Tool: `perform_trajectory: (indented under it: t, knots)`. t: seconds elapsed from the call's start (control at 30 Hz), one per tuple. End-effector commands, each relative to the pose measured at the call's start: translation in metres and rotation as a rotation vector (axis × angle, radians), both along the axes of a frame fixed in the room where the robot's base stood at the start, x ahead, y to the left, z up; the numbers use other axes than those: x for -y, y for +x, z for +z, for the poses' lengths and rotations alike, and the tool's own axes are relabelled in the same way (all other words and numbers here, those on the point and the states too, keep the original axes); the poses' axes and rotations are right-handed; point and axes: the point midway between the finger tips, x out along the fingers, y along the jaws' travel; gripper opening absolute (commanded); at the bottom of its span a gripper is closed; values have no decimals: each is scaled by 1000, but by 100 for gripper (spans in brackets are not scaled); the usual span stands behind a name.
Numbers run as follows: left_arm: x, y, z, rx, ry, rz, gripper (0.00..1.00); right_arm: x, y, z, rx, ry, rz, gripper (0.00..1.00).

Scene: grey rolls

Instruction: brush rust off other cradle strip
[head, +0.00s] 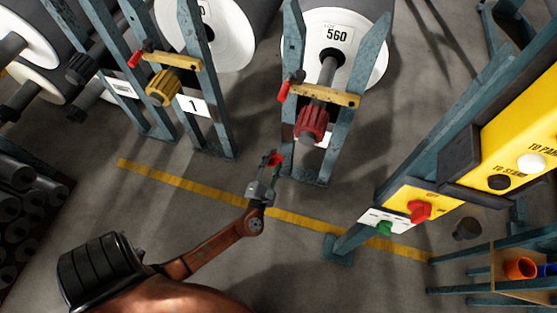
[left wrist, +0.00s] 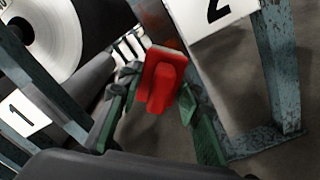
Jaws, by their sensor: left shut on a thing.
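My left gripper (head: 268,174) is shut on a red brush (head: 275,159), in front of the left post of the cradle with roll 560. In the left wrist view the red brush (left wrist: 163,80) sits between the green fingers of the gripper (left wrist: 158,98), with a pale edge at its far end. A cradle strip (left wrist: 155,18) with brown rust shows just beyond the brush; I cannot tell whether they touch. In the head view, a brownish patch shows on that left cradle post (head: 287,133). My right gripper is not in view.
The cradle with plate 1 (head: 193,105) stands to the left. A yellow line (head: 180,181) crosses the floor. A yellow control panel (head: 425,205) on a blue-grey frame stands at the right. Dark rolls (head: 22,205) are stacked at far left. Open floor lies in front of the cradles.

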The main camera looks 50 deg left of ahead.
Motion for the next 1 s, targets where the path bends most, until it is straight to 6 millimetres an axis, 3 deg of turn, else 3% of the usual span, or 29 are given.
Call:
perform_trajectory:
  t: [0.53, 1.0]
  knots:
    - [-25, 42, 1, 1, 1, -1, 2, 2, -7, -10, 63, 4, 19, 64]
    - [-30, 49, 2, 0, 1, -1, 2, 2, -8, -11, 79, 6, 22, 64]
